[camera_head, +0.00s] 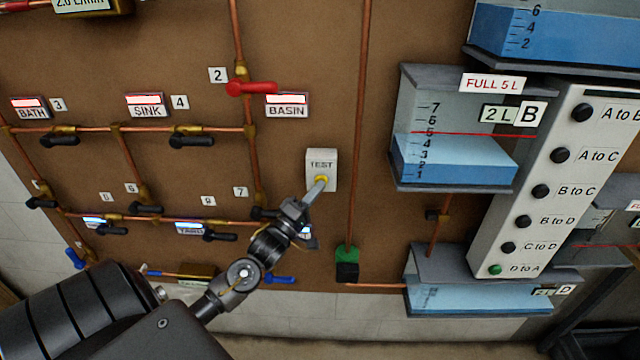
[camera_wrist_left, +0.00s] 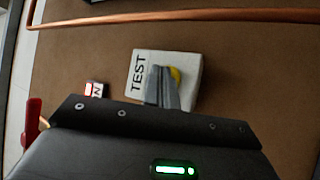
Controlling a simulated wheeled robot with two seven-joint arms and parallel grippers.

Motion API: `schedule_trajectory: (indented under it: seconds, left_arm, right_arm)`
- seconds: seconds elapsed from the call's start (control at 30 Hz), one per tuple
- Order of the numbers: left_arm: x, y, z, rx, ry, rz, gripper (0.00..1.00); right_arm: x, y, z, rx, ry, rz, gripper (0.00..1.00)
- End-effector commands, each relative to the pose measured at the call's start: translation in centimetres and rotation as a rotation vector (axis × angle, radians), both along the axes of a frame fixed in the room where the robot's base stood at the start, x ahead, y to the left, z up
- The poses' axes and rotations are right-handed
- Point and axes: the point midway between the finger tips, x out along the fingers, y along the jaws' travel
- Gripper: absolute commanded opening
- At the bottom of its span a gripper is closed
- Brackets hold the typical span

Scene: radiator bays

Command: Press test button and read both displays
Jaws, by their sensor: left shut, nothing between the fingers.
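The test box (camera_head: 321,158) is a small white box marked TEST on the brown board, with a yellow button (camera_head: 321,180) on its lower part. My left gripper (camera_head: 318,187) is shut and empty, its fingertips at the button and partly covering it. In the left wrist view the shut fingers (camera_wrist_left: 161,86) overlap the box (camera_wrist_left: 143,63), with part of the yellow button (camera_wrist_left: 176,75) showing beside them. I cannot tell whether the button is pressed in. A display at the upper left (camera_head: 84,4) is cut off and reads about 2.0 L/min. My right gripper is not in view.
Copper pipes with black, blue and red valve handles, such as the red one (camera_head: 252,88), cover the board's left side. A vertical pipe (camera_head: 358,120) runs right of the box.

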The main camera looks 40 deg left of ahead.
Motion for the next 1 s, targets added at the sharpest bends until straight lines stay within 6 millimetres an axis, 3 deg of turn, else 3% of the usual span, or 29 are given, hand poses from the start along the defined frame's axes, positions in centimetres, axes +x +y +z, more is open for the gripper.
schedule_trajectory:
  seconds: [0.77, 1.0]
  left_arm:
    - [-1.5, -1.1, 0.0, 0.000, 0.000, 0.001, 0.00]
    - [-3.0, -2.3, 0.2, -0.002, 0.002, 0.000, 0.00]
  right_arm:
    - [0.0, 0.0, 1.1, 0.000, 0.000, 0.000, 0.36]
    - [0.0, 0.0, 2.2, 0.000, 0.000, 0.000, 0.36]
